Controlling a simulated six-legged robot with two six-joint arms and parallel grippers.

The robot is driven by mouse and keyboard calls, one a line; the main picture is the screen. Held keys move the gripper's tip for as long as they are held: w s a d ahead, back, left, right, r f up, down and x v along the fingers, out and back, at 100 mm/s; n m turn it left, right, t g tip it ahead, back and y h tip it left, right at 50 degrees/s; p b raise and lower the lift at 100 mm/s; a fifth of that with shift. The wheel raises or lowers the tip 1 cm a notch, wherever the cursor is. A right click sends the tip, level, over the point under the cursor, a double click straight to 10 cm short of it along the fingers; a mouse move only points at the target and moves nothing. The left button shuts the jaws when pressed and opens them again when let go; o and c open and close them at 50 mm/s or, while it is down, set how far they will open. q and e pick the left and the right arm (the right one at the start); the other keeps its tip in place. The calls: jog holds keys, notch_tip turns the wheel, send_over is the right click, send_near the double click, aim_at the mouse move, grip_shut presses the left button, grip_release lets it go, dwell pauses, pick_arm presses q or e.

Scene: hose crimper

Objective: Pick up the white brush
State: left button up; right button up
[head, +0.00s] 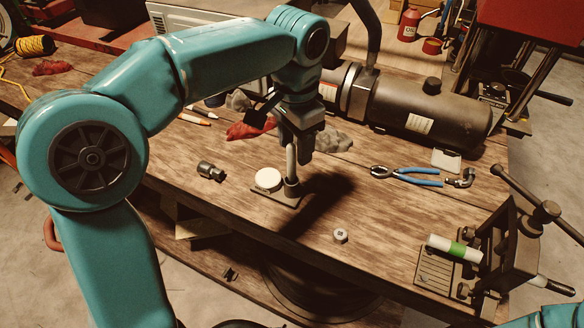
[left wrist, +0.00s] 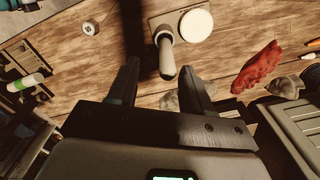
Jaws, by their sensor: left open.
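The white brush (head: 291,160) stands upright, its pale handle up and its lower end hidden in a small grey holder (head: 293,188) on the table. In the left wrist view the handle (left wrist: 166,62) points towards the camera, between the finger lines. My left gripper (head: 297,132) is directly above the brush, pointing down. In the left wrist view its two fingers (left wrist: 158,68) are apart, one on each side of the handle. I cannot tell whether they touch it. My right gripper is not in view.
A white round disc (head: 268,179) sits beside the holder. A dark fitting (head: 210,171) and a small nut (head: 340,235) lie nearby. A red rag (head: 250,130), pliers (head: 405,175) and a large black cylinder (head: 420,105) are behind. A crimper (head: 508,245) stands at right.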

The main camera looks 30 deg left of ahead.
aim_at(292, 159)
pick_arm(q)
jog(key=f, duration=0.2)
jog(key=a+f, duration=0.1)
jog(key=f, duration=0.1)
jog(key=shift+d+f, duration=0.1)
jog(key=shift+f, duration=0.5)
grip_shut()
jog(key=shift+w+r, duration=0.1)
